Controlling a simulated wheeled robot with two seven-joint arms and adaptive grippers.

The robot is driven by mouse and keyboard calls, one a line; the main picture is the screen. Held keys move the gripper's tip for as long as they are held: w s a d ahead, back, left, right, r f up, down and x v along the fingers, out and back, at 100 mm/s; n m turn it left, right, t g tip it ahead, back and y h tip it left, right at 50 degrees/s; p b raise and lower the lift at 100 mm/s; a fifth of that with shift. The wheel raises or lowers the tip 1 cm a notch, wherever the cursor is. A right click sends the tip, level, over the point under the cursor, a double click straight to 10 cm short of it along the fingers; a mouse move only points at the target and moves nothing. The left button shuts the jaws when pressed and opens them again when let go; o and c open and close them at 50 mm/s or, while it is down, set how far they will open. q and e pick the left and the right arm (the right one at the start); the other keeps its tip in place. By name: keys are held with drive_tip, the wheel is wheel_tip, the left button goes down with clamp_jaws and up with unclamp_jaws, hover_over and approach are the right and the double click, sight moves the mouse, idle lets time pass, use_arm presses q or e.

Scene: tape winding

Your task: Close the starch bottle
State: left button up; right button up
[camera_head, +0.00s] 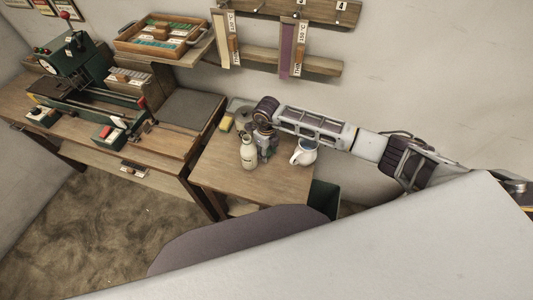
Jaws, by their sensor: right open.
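The starch bottle (248,154), a small cream bottle with a narrow neck and a label, stands upright on the small wooden table. Whether a cap sits on its neck is too small to tell. My right arm reaches in from the right, and its right gripper (265,152) points down just right of and behind the bottle. The gripper is open; the bottle hides part of it, and I cannot tell whether it touches the bottle. No separate cap is clearly visible. My left gripper is not in view.
A white mug (304,153) stands right of the gripper, under my forearm. A yellow sponge (227,123) lies at the back left of the small table (225,170), whose front is clear. A workbench with a green machine (75,62) stands left. Tape strips hang on the wall.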

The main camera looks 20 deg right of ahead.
drive_tip(key=c, duration=0.4)
drive_tip(key=shift+c, duration=0.2)
drive_tip(key=shift+r, duration=0.1)
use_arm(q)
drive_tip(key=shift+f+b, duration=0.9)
use_arm(e)
wheel_tip(320, 180, up, 18)
